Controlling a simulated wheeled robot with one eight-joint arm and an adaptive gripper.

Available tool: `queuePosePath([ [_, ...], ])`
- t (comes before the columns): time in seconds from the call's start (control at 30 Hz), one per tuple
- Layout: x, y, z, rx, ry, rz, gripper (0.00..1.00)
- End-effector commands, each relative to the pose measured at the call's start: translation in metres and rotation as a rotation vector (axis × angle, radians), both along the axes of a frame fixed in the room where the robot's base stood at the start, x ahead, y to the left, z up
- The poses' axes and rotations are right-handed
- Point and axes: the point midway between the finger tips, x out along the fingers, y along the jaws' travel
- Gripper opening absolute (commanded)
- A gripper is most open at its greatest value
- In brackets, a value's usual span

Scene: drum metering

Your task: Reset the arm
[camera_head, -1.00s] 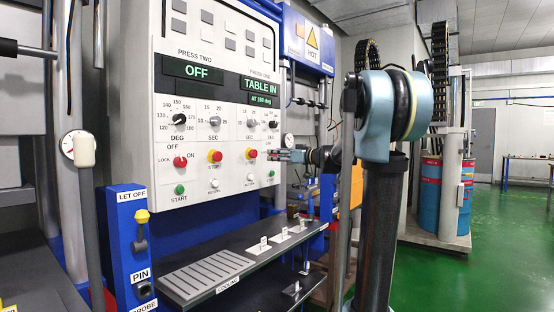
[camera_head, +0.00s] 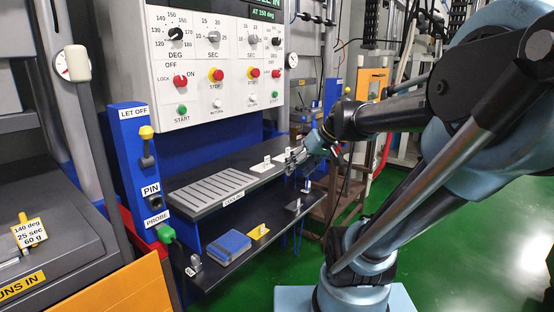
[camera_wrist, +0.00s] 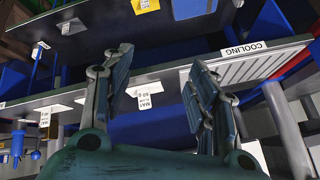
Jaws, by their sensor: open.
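My gripper (camera_head: 298,158) is open, and I see nothing between its fingers. In the head view it is at the right end of the grey upper shelf (camera_head: 235,205), close to the small white labelled cards (camera_head: 263,165); I cannot tell whether it touches anything. My arm reaches in from the right. In the wrist view the two fingers of my gripper (camera_wrist: 160,75) stand wide apart, with the shelf edge and a white card (camera_wrist: 145,96) behind them.
The control panel (camera_head: 222,65) stands above the shelf. The lower shelf (camera_head: 215,270) holds a blue block (camera_head: 228,247) and a yellow holder (camera_head: 259,235). The blue LET OFF post (camera_head: 133,170) is left, with an orange panel (camera_head: 130,285) below. Green floor (camera_head: 460,250) is open at right.

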Motion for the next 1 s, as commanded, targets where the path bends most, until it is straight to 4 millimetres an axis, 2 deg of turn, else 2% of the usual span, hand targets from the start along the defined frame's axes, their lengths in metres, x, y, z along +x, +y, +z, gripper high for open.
queuePosePath([
  [0.03,-0.019,-0.010,-0.018,-0.040,0.039,-0.034,0.53],
  [0.2,-0.075,-0.052,-0.076,-0.188,0.171,-0.192,0.53],
  [0.4,-0.123,-0.096,-0.124,-0.330,0.262,-0.369,0.53],
  [0.6,-0.142,-0.116,-0.142,-0.393,0.291,-0.455,0.53],
  [1.0,-0.142,-0.117,-0.142,-0.397,0.292,-0.461,0.53],
])
